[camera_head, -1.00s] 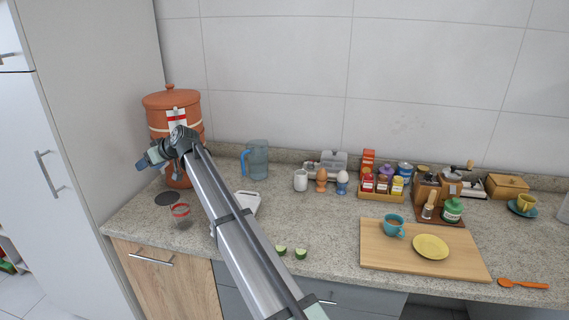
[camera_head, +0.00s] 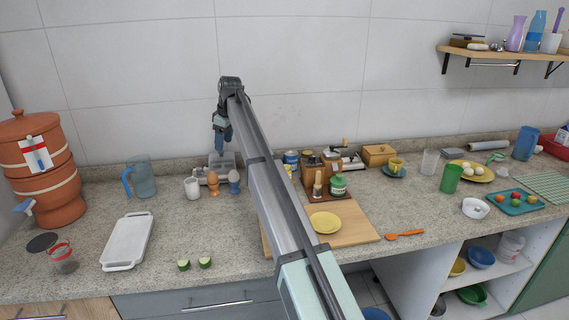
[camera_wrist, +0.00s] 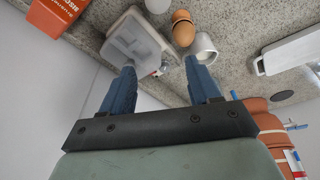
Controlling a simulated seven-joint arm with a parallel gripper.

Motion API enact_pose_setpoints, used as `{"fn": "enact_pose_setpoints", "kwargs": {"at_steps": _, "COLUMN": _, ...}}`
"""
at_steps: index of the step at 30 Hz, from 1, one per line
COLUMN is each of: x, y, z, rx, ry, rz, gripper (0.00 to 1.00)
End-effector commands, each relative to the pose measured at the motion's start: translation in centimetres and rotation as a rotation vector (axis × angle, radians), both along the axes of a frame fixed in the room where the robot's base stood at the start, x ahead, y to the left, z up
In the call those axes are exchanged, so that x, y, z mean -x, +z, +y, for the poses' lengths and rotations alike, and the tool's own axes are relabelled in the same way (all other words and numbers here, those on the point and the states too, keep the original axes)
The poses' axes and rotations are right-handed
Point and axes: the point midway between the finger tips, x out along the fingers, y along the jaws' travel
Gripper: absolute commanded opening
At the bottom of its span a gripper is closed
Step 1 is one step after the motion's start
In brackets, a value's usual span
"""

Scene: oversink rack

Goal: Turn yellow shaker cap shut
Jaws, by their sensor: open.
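My gripper (camera_head: 222,143) hangs near the wall, above the grey-white container behind the egg cups. In the wrist view its two blue fingers (camera_wrist: 160,82) are spread apart with nothing held between them. The yellow shaker cannot be made out clearly. My arm covers most of the spice tray area in the head view, with only a blue can (camera_head: 291,158) showing clearly to the right of the arm. The wrist view does not show the shaker, so its cap's state cannot be told.
A white cup (camera_head: 191,187), brown egg cup (camera_head: 213,184) and blue egg cup (camera_head: 234,182) stand below my gripper. The grey-white container (camera_wrist: 140,40) and an orange-red box (camera_wrist: 62,14) show close by. A green-labelled jar (camera_head: 338,186) stands behind the cutting board (camera_head: 352,235).

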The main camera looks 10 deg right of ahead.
Motion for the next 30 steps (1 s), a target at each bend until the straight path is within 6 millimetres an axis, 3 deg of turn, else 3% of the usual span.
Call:
{"fn": "enact_pose_setpoints", "kwargs": {"at_steps": 1, "x": -0.4, "y": 0.5, "z": -3.8, "rx": 0.029, "ry": -0.025, "rz": 0.023, "gripper": 0.61}}
{"fn": "enact_pose_setpoints", "kwargs": {"at_steps": 6, "x": -0.1, "y": 1.6, "z": -13.8, "rx": 0.112, "ry": -0.086, "rz": 0.101, "gripper": 0.61}}
{"fn": "enact_pose_setpoints", "kwargs": {"at_steps": 9, "x": 0.5, "y": 2.2, "z": -18.0, "rx": 0.145, "ry": -0.114, "rz": 0.14, "gripper": 0.61}}
{"fn": "enact_pose_setpoints", "kwargs": {"at_steps": 12, "x": 1.0, "y": 2.7, "z": -20.7, "rx": 0.165, "ry": -0.132, "rz": 0.167, "gripper": 0.61}}
{"fn": "enact_pose_setpoints", "kwargs": {"at_steps": 15, "x": 1.2, "y": 2.8, "z": -22.1, "rx": 0.175, "ry": -0.142, "rz": 0.181, "gripper": 0.61}}
{"fn": "enact_pose_setpoints", "kwargs": {"at_steps": 20, "x": 1.4, "y": 1.9, "z": -22.5, "rx": 0.179, "ry": -0.145, "rz": 0.187, "gripper": 0.61}}
{"fn": "enact_pose_setpoints", "kwargs": {"at_steps": 30, "x": 1.5, "y": -3.5, "z": -22.4, "rx": 0.178, "ry": -0.144, "rz": 0.187, "gripper": 0.61}}
